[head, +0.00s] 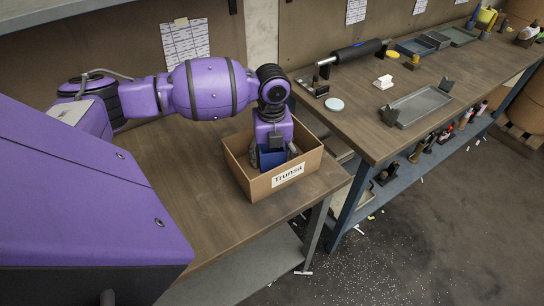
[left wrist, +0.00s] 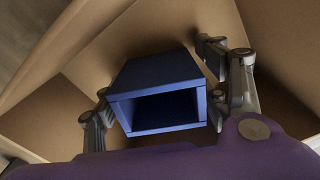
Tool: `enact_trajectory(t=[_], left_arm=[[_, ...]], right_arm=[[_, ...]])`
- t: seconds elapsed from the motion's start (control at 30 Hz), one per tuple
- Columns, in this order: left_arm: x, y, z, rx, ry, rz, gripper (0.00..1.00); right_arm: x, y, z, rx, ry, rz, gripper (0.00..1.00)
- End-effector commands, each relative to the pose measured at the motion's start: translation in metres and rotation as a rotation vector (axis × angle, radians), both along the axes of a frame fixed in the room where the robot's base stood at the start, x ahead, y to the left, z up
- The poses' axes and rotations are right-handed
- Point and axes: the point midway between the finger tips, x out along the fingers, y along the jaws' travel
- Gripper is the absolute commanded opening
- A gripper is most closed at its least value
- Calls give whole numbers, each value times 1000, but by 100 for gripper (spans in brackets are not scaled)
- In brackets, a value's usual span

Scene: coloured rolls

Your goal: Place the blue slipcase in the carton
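The blue slipcase (head: 271,157) is inside the open cardboard carton (head: 254,188), which has a white "Trunsa" label on its front. My left gripper (head: 274,154) reaches down into the carton, its fingers on either side of the slipcase. In the left wrist view the slipcase (left wrist: 158,88) turns its hollow open end toward the camera. The fingers of the left gripper (left wrist: 160,90) stand spread beside it, with narrow gaps visible. Whether the slipcase rests on the carton floor is hidden. My right gripper is not in view.
The carton stands on a brown wooden table (head: 190,190) near its right end. The table left of the carton is clear.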

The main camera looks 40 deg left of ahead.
Motion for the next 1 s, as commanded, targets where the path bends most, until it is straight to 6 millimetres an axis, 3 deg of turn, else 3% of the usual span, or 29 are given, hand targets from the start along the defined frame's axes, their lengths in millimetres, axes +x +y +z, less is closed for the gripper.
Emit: enact_trajectory(t=[0.43,0.8,1.0], left_arm=[[0,0,9,0,-1,0,74],[1,0,84,0,-4,0,74],[0,0,114,0,-1,0,74]], right_arm=[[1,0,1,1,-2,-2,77],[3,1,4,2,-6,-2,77],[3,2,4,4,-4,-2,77]])
